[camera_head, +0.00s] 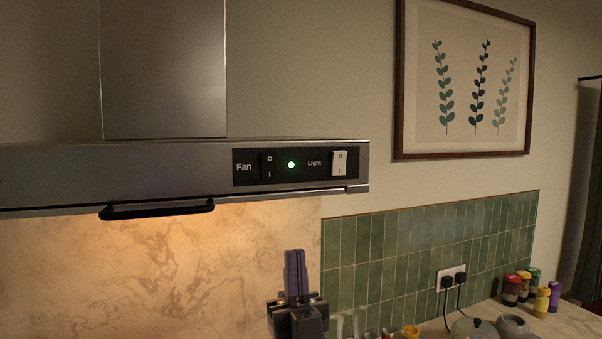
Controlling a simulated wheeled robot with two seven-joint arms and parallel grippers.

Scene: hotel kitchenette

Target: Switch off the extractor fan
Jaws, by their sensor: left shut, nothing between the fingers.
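The extractor hood (160,175) spans the upper left, with a black control panel on its front edge. The black rocker switch labelled "Fan" (268,165) is marked O above and I below. A green indicator lamp (291,165) glows beside it. A white rocker switch labelled "Light" (339,163) sits further right. My left gripper (295,254) points upward below the panel, its fingers shut together and empty. It is apart from the hood in the picture. My right gripper is not in view.
A black handle bar (157,209) runs under the hood's front edge. A framed plant print (464,80) hangs at the right. Green tiles (430,250) carry a socket with two plugs (452,280). Spice jars (530,290) stand on the counter at the lower right.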

